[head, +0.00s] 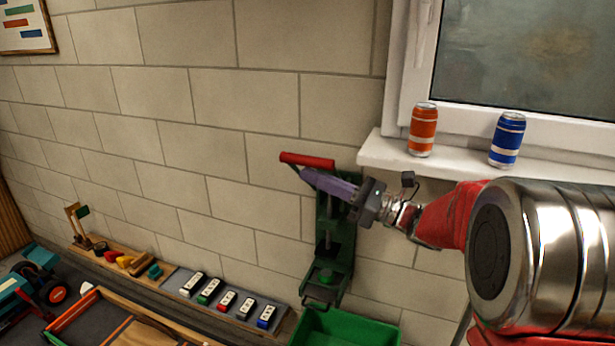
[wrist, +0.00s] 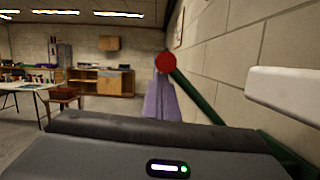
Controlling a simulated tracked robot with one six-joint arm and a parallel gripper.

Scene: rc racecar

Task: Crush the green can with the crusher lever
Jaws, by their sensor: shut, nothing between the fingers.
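The green can crusher (head: 325,240) is mounted on the brick wall. Its lever has a red handle (head: 307,160) at the upper end, and the lever is raised. My gripper (head: 306,176) has purple fingers, shut and empty, just below the red handle; I cannot tell whether they touch it. In the wrist view the round end of the red handle (wrist: 165,64) shows just above the fingertips (wrist: 161,80), with the green lever arm running down to the right.
A green bin (head: 345,327) stands below the crusher. An orange can (head: 423,130) and a blue can (head: 507,139) stand on the windowsill (head: 395,160) to the right. A shelf with several small labelled blocks (head: 228,301) runs along the wall at left.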

